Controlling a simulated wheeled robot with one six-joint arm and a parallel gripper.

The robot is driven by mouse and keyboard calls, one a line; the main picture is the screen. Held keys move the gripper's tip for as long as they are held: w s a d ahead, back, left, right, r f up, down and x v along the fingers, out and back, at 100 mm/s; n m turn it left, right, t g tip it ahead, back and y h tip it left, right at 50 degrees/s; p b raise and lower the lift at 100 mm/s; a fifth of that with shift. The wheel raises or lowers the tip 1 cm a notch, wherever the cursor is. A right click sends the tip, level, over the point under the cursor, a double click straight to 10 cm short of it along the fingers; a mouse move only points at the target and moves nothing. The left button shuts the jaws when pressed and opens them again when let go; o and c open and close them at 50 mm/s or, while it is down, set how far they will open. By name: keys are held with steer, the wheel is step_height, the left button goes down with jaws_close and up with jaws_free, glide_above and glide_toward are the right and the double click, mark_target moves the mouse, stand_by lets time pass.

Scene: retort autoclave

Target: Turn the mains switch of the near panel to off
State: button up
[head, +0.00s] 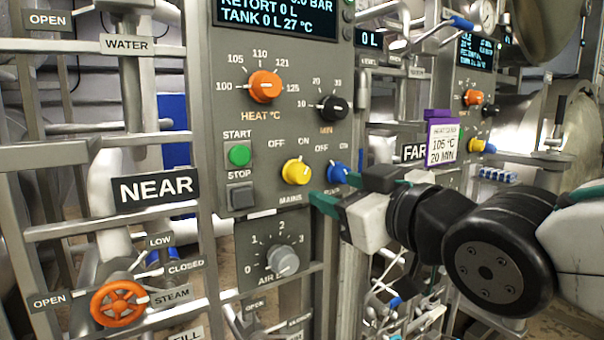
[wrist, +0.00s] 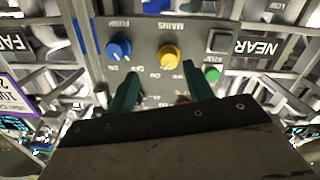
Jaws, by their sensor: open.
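The near panel (head: 225,120) shows its face in the head view. Its yellow mains switch (head: 296,172) sits low on the panel, under OFF and ON labels, and its small pale mark looks turned toward the ON side. My gripper (head: 337,194) is open and empty, to the right of and slightly below the switch in this view. In the wrist view, the yellow switch (wrist: 168,57) lies just beyond and between the two green fingertips (wrist: 160,74), apart from them. The finger tips do not visibly touch it.
A blue pump switch (head: 338,173) is right beside the mains switch, close to my fingers. A green start button (head: 239,155) and grey stop button (head: 241,196) lie to the left. A grey air knob (head: 283,260) is below. The far panel (head: 465,130) stands behind my arm.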

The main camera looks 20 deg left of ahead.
mark_target(303, 174)
steer(key=shift+y, duration=0.5)
steer(key=x, duration=0.5)
steer(key=s+x, duration=0.1)
steer(key=x, duration=0.2)
steer(key=shift+w+a+r, duration=0.1)
steer(key=shift+a+r, duration=0.3)
steer(key=shift+a, duration=0.1)
steer(key=shift+c, duration=0.3)
steer(key=shift+n, duration=0.3)
steer(key=c, duration=0.9)
